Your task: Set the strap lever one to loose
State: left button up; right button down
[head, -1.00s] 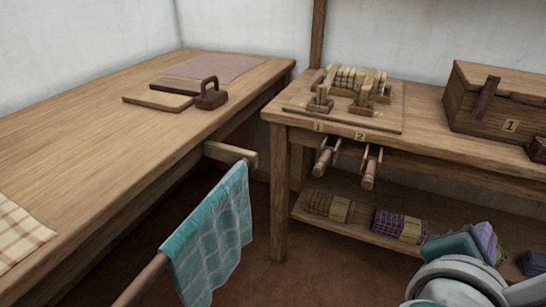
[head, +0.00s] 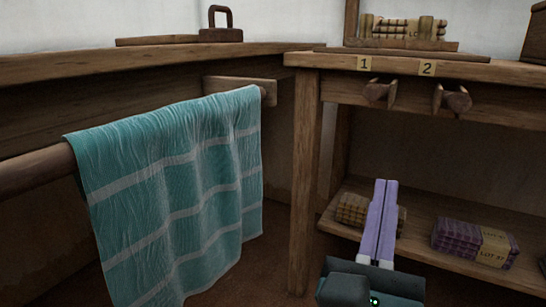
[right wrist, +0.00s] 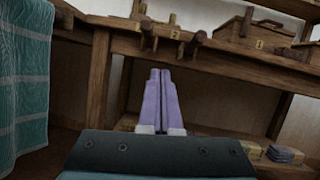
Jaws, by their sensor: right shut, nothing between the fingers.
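Strap lever one (head: 380,93) is a wooden handle on the bench front, below and right of the tag "1" (head: 364,63). Its end points toward me in the head view. Strap lever two (head: 452,100) sits to its right under the tag "2" (head: 427,68). Both levers also show at the top of the right wrist view, lever one (right wrist: 147,33) on the left. My right gripper (head: 386,183) has lilac fingers, shut and empty, pointing up and forward. In the head view, its tips appear below lever one, apart from it. My left gripper is in neither current view.
A teal striped cloth (head: 180,190) hangs on a wooden rail at the left. The lower shelf holds a tan bundle (head: 352,209) and a purple bundle (head: 470,240). A bench leg (head: 304,180) stands left of my gripper. A wooden chest (right wrist: 250,25) stands on the bench.

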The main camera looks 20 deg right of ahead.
pick_arm(q)
jog(key=x, duration=0.1)
jog(key=b+x, duration=0.1)
jog(key=shift+s+d+f, duration=0.1)
jog(key=shift+s+f, duration=0.1)
jog(key=shift+f, duration=0.15)
pick_arm(e)
jog(key=shift+w+a+f+n+t+y, duration=0.2)
jog(key=shift+w+a+f+n+t, duration=0.15)
jog(key=shift+f+n, duration=0.1)
jog(key=shift+w+a+f+n+t+y, duration=0.25)
jog(key=shift+a+f+n+t, duration=0.1)
jog(key=shift+f+n, duration=0.1)
jog(key=b, duration=0.2)
send_near(377, 93)
jog(key=w+d+f, duration=0.3)
jog(key=w+d, duration=0.1)
pick_arm(q)
jog(key=shift+f, duration=0.65)
pick_arm(e)
jog(key=shift+w+d+r, duration=0.1)
jog(key=shift+w+r, duration=0.2)
jog(key=shift+r, duration=0.25)
jog(key=shift+w+d+r, duration=0.1)
jog(key=shift+w+r, duration=0.15)
jog(key=shift+r, duration=0.35)
jog(key=shift+w+d+r, duration=0.1)
jog(key=shift+w+r, duration=0.2)
jog(key=shift+r, duration=0.25)
